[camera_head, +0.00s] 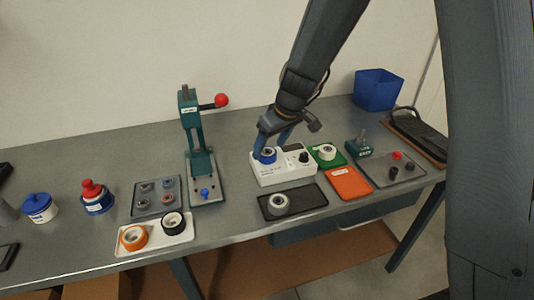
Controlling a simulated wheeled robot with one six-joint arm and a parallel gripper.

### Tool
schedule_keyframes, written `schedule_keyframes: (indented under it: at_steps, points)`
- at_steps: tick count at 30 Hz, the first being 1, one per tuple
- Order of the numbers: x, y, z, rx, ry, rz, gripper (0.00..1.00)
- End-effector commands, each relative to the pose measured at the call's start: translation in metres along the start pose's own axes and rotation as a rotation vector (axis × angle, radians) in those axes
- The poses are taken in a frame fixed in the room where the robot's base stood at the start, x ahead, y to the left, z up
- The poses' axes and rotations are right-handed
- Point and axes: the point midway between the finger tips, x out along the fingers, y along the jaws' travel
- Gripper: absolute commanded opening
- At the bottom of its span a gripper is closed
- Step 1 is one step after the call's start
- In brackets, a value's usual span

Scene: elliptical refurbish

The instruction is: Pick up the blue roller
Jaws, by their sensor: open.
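The blue roller (267,155) is a short ring with a pale centre. It sits on the left end of a white box-shaped device (285,175) near the middle of the table. My gripper (272,142) points down over the left part of this device. Its two blue fingers are apart, one at the roller's left side and the other behind and to its right. I cannot tell whether either finger touches the roller. The fingers partly cover the roller's back edge.
A green press with a red knob (221,100) stands left of the device. A black tray (292,202) with a grey roller lies in front; an orange tray (349,183) and green tray (326,155) lie right. A blue bin (378,90) stands at the back right.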

Motion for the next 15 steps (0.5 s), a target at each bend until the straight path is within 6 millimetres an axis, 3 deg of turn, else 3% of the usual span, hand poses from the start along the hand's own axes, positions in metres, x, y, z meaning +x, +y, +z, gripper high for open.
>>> schedule_keyframes:
  at_steps: [4,13,15]
  points:
    - [0.014,0.000,0.000,-0.001,0.000,0.000,0.66]
    - [0.017,0.000,-0.001,-0.001,0.002,0.000,0.66]
    - [0.017,0.000,-0.001,-0.001,0.001,0.000,0.56]
